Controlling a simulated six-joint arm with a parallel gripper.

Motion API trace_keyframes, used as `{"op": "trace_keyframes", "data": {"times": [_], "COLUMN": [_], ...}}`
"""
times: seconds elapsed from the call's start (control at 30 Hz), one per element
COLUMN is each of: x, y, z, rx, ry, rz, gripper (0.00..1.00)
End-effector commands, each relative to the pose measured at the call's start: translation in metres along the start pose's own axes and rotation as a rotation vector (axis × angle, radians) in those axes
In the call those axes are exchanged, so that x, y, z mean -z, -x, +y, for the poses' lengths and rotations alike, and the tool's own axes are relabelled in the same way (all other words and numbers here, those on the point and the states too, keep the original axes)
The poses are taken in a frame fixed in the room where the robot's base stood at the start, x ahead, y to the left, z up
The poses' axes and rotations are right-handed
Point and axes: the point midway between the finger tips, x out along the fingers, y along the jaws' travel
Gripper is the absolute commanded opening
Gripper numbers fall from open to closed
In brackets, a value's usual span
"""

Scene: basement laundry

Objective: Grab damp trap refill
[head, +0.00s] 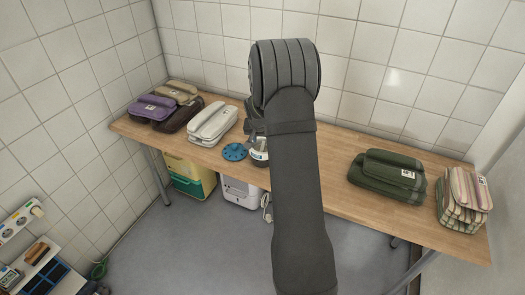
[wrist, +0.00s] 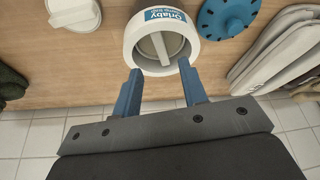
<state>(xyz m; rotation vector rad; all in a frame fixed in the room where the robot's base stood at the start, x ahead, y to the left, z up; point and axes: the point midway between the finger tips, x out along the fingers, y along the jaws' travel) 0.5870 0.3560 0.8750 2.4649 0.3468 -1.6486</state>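A white round tub (wrist: 137,45) with a blue and white label is at the top middle of the wrist view, with a pale grey barred face turned to the camera. It also shows in the head view (head: 259,159), partly behind my arm. I cannot tell for sure whether it is the damp trap refill. My gripper (wrist: 160,68) is open, its two blue fingers apart at the tub's near rim. Nothing is clearly held, and I cannot tell if the fingers touch the tub.
A blue perforated disc (head: 235,152) lies beside the tub on the wooden table (head: 322,190). A white round piece with a bar (wrist: 70,12) is left in the wrist view. Folded white (head: 213,124), purple (head: 150,108) and green (head: 388,176) textiles lie around. Tiled walls stand behind.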

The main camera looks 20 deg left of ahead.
Motion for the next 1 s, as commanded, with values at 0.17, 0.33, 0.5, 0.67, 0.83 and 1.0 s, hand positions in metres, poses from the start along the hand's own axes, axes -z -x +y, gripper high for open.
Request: {"op": "trace_keyframes", "data": {"times": [0.17, 0.33, 0.5, 0.67, 0.83, 1.0], "x": [0.001, 0.0, 0.001, 0.001, 0.001, 0.001], "y": [-0.013, -0.029, -0.052, -0.064, -0.065, -0.065], "z": [0.0, -0.001, -0.001, -0.002, -0.002, -0.002], "rx": [0.001, 0.0, 0.001, 0.001, 0.001, 0.001], "ry": [0.0, 0.0, 0.0, 0.0, 0.0, 0.0], "rz": [0.002, -0.002, 0.0, 0.002, 0.002, 0.002], "gripper": [0.39, 0.39, 0.39, 0.39, 0.39, 0.21]}}
